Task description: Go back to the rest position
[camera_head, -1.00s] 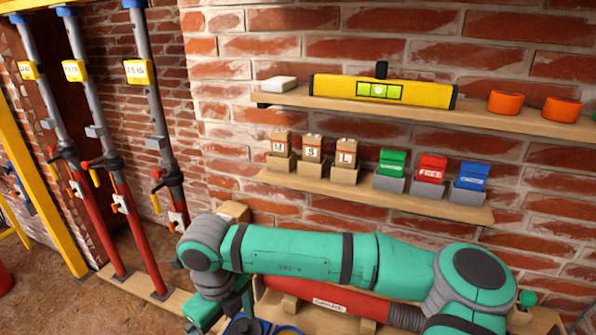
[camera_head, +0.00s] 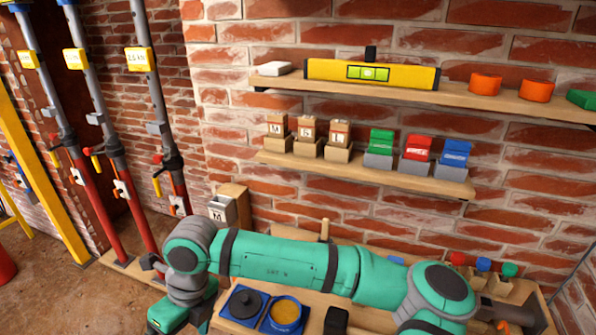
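My teal arm lies across the lower part of the head view, in front of the wooden bench (camera_head: 232,325). Its wrist end hangs down at the lower left, beside the bench's left end. The fingers of my gripper are not visible; they are below the frame or hidden by the wrist. Whether it holds anything cannot be seen.
A shelf (camera_head: 520,104) holds a yellow level (camera_head: 330,72) and orange rings (camera_head: 485,84). A lower shelf (camera_head: 300,160) holds wooden and coloured blocks. Props (camera_head: 152,90) stand left. A blue tray (camera_head: 262,312) with a weight and yellow-filled dish lies under my arm.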

